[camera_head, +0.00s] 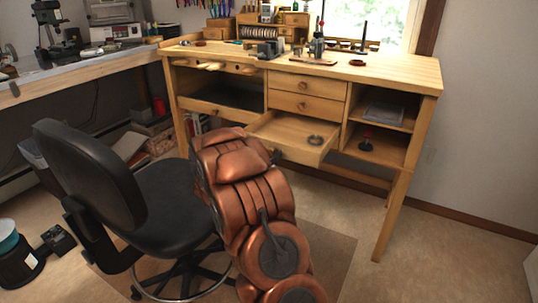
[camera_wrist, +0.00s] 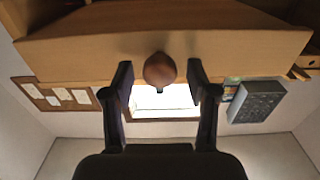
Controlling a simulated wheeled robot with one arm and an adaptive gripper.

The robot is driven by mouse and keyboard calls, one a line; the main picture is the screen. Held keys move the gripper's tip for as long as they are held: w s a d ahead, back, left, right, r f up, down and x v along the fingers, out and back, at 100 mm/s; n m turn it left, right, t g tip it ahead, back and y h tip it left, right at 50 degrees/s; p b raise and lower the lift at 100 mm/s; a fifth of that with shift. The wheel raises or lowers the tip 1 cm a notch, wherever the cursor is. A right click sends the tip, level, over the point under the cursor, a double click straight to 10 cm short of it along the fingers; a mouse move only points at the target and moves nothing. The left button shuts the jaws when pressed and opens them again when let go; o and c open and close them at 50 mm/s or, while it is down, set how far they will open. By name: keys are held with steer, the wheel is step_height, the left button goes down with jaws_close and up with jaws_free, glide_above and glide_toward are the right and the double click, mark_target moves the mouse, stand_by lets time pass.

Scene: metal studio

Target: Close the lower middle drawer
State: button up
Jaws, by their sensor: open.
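In the head view my copper arm hides the drawer's left front corner and most of the gripper.
Two shut drawers (camera_head: 307,94) sit above the open one. Open shelves (camera_head: 378,140) are at the right of the workbench (camera_head: 405,78). A black office chair (camera_head: 165,205) stands close left of my arm. The floor at the right (camera_head: 450,240) is clear.

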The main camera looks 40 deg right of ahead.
jaws_close()
stand_by(0.3)
stand_by(0.3)
